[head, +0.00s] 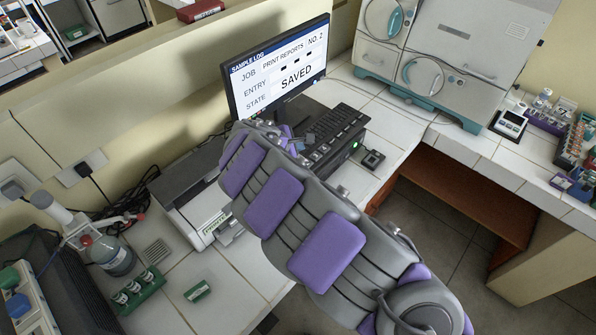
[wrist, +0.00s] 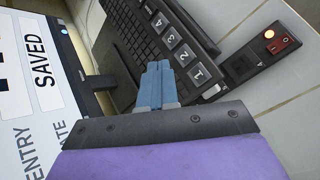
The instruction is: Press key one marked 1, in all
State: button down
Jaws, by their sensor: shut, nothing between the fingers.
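The key marked 1 (wrist: 199,74) is a pale key at the near end of a row of larger numbered keys, with the key marked 2 (wrist: 184,56) beside it. My gripper (wrist: 158,66) has its two blue fingers shut together and empty. The fingertips appear just left of key 1 in the wrist view; whether they touch anything cannot be told. The black keyboard (head: 341,127) lies before the monitor in the head view, partly hidden by my arm. The monitor (head: 284,75) reads "SAMPLE LOG", "PRINT REPORTS NO. 2", an entry of dashes, and "SAVED".
A small black switch box (head: 372,160) sits right of the keyboard; its red switch (wrist: 280,42) shows in the wrist view. A printer (head: 199,206), a bottle (head: 113,256) and a green tube rack (head: 139,291) stand left. White incubators (head: 451,55) stand behind right.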

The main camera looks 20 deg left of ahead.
jog(key=shift+a+f, duration=0.1)
notch_tip(320, 180, down, 7)
jog(key=b, duration=0.6)
jog(key=shift+a+f+b, duration=0.15)
jog(key=shift+f+b, duration=0.25)
jog(key=shift+f, duration=0.5)
dwell(1.2)
jog(key=shift+f, duration=0.3)
jog(key=shift+f, duration=0.35)
dwell(0.5)
jog(key=shift+r, duration=0.15)
jog(key=shift+r+p, duration=0.65)
jog(key=shift+p, duration=0.05)
